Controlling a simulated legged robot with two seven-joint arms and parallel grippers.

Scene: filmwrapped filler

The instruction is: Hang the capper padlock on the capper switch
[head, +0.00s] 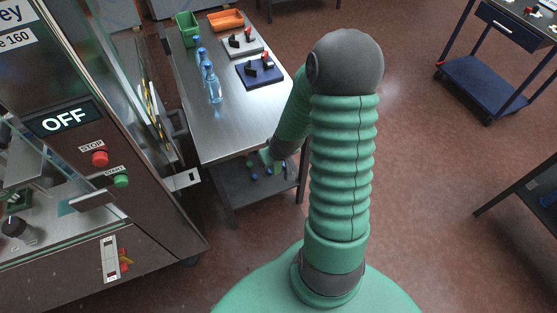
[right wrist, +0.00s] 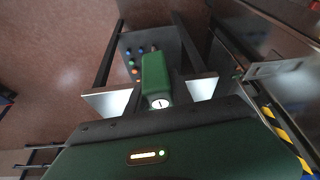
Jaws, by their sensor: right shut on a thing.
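In the right wrist view, a green padlock (right wrist: 157,75) with a round keyhole face sits between the two fingers of my right gripper (right wrist: 157,95), which is shut on it. Its shackle is hidden. In the head view my right gripper (head: 268,156) is small and partly hidden, low beside the metal table's near end. A red and yellow switch (head: 124,260) on a white plate is on the machine's lower front; I cannot tell whether it is the capper switch. My left gripper is not in view.
The machine (head: 150,225) shows OFF, with a red stop button (head: 100,158) and green start button (head: 121,181). The metal table (head: 222,125) holds blue bottles (head: 214,88), two bins and two boards with black and red parts. Coloured pieces lie on its lower shelf.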

